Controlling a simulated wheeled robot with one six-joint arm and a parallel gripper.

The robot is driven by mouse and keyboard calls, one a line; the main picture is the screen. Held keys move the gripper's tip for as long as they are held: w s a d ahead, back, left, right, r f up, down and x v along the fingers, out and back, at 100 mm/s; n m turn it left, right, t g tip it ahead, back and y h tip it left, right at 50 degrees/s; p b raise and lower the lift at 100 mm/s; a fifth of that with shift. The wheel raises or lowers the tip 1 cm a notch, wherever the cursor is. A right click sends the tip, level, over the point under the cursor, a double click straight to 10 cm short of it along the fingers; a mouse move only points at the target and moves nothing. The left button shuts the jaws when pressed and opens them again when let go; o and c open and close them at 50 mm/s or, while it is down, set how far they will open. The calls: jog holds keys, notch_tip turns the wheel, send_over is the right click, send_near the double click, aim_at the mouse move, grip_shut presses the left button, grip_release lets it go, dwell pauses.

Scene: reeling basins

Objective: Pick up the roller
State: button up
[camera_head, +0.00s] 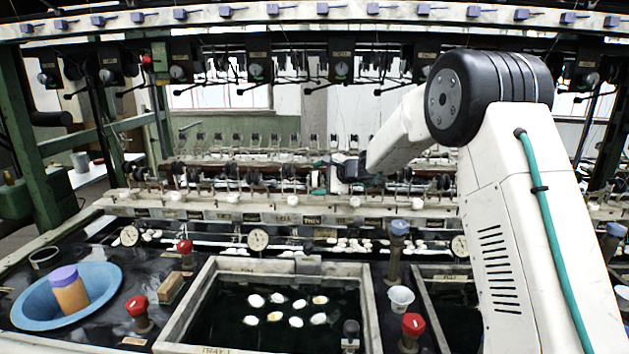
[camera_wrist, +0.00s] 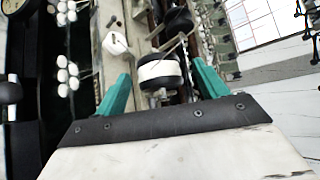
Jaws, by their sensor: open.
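A roller (camera_wrist: 160,72), with a white band and dark ends, sits on the reeling machine's rail in the wrist view. My gripper (camera_wrist: 162,88) is open, with its two teal fingers apart on either side of the roller's near end. I cannot tell whether the fingers touch it. In the head view my gripper (camera_head: 330,178) is small and far off, over the row of rollers along the rail (camera_head: 260,212). My arm reaches there from the right.
A basin (camera_head: 182,318) with several white cocoons in dark water is in front. A blue bowl (camera_head: 30,306) holding an orange cylinder with a purple top (camera_head: 69,289) stands left. Machine frames and hooks hang above.

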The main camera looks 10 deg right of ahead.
jog(key=c, duration=1.1)
jog(key=shift+o, duration=0.2)
jog(key=shift+r, duration=0.15)
notch_tip(320, 180, up, 10)
jog(key=shift+f, duration=0.1)
